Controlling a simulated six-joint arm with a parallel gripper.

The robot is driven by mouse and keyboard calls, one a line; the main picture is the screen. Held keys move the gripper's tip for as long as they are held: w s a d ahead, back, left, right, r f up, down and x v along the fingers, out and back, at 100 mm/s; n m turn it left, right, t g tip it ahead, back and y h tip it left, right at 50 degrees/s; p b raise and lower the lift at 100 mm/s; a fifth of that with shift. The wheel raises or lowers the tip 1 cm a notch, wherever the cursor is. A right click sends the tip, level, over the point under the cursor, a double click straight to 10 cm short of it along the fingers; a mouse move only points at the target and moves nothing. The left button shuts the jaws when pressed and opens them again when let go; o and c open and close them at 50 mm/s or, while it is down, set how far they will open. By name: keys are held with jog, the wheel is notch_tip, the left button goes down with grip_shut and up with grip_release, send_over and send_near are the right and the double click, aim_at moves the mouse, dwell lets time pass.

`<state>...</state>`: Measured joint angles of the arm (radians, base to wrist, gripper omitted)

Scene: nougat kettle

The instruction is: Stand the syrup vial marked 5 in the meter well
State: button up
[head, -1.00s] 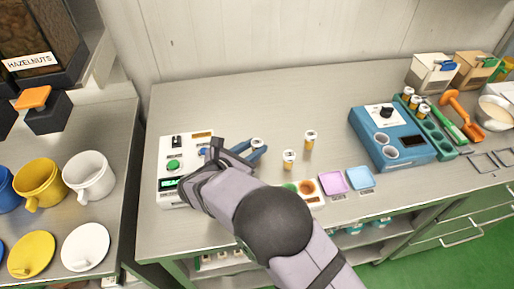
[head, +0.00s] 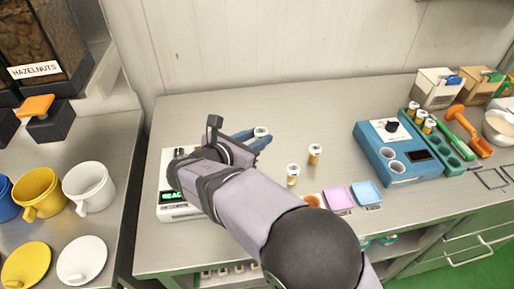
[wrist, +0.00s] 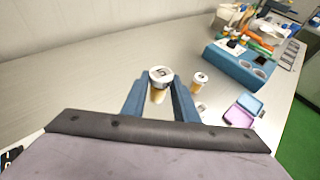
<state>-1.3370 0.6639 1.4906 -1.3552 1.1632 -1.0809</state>
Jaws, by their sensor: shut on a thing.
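My gripper (head: 256,139) is shut on a syrup vial with a white cap (head: 261,132). In the wrist view the vial (wrist: 160,76) stands upright between the two blue fingers, amber below its cap. The mark on its cap is too small to read for sure. The vial appears to be held above the bench. A white meter with a green display (head: 172,196) sits at the left, mostly hidden behind my arm; I cannot see a well in it.
Two other vials (head: 293,174) (head: 315,154) stand on the bench to the right. The bench behind the gripper is clear.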

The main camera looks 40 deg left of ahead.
jog(key=shift+r, duration=0.35)
jog(key=shift+s+a+r, duration=0.2)
jog(key=shift+s, duration=0.1)
jog(key=s+a+n+y+p, duration=0.2)
jog(key=s+p, duration=0.2)
jog(key=s, duration=0.4)
jog(key=s+a+f+n+g+y+p, duration=0.1)
jog(key=s+a+n+y+p, duration=0.1)
jog(key=s, duration=0.6)
jog(key=shift+a+y+p, duration=0.4)
jog(key=shift+y+p, duration=0.3)
jog(key=shift+p, duration=0.4)
jog(key=shift+f, duration=0.2)
jog(key=shift+f+b, duration=2.1)
jog(key=shift+f, duration=0.6)
jog(key=shift+f+b, duration=0.7)
